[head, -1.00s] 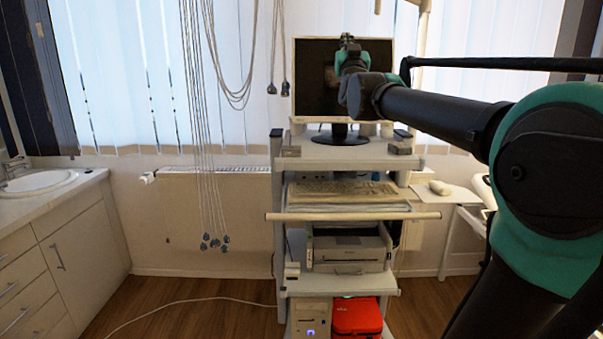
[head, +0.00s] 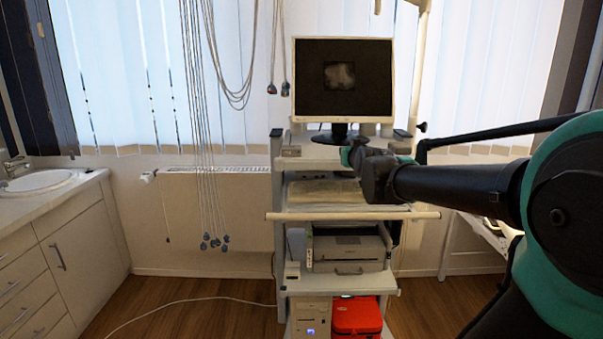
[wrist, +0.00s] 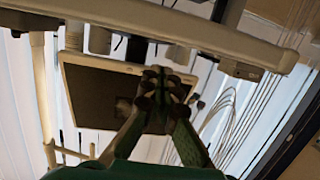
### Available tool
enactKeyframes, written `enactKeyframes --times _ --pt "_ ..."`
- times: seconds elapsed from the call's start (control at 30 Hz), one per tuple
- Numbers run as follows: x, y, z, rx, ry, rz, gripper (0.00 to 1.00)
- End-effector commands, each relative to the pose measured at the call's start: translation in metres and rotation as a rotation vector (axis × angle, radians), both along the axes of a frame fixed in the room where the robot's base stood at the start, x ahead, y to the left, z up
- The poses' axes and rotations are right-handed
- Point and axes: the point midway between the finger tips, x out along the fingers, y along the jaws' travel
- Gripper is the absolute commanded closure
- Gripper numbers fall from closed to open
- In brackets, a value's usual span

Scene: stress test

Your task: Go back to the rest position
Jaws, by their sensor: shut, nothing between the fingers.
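My gripper (wrist: 163,85) shows in the wrist view with its two fingers drawn together at the tips, shut and empty. Behind it in that view is the dark monitor (wrist: 95,90). In the head view my arm reaches in from the right, with its wrist in front of the cart's upper shelves, below the monitor (head: 343,100).
The cart (head: 277,220) carries a keyboard shelf with a front rail (head: 330,216), a printer (head: 348,247) and a red case (head: 357,316). Cables (head: 205,150) hang left of it. A sink counter (head: 75,195) stands at far left.

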Motion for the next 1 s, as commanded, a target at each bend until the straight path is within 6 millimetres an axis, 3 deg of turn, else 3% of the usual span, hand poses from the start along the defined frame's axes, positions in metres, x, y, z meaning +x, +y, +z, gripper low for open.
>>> enactKeyframes --times 0.03,0.2,0.37,0.5,0.6,0.73,0.83,1.0 --pt "-0.014 -0.004 -0.033 -0.005 0.072 0.000 1.00" --pt "-0.068 -0.016 -0.137 -0.017 0.324 -0.009 1.00" --pt "-0.136 -0.029 -0.225 -0.025 0.559 -0.030 1.00" --pt "-0.202 -0.040 -0.290 -0.028 0.754 -0.058 1.00" --pt "-0.246 -0.046 -0.324 -0.030 0.872 -0.078 1.00" --pt "-0.287 -0.052 -0.351 -0.030 0.977 -0.099 1.00" --pt "-0.303 -0.054 -0.360 -0.031 1.017 -0.107 1.00" --pt "-0.309 -0.054 -0.363 -0.032 1.033 -0.111 1.00"
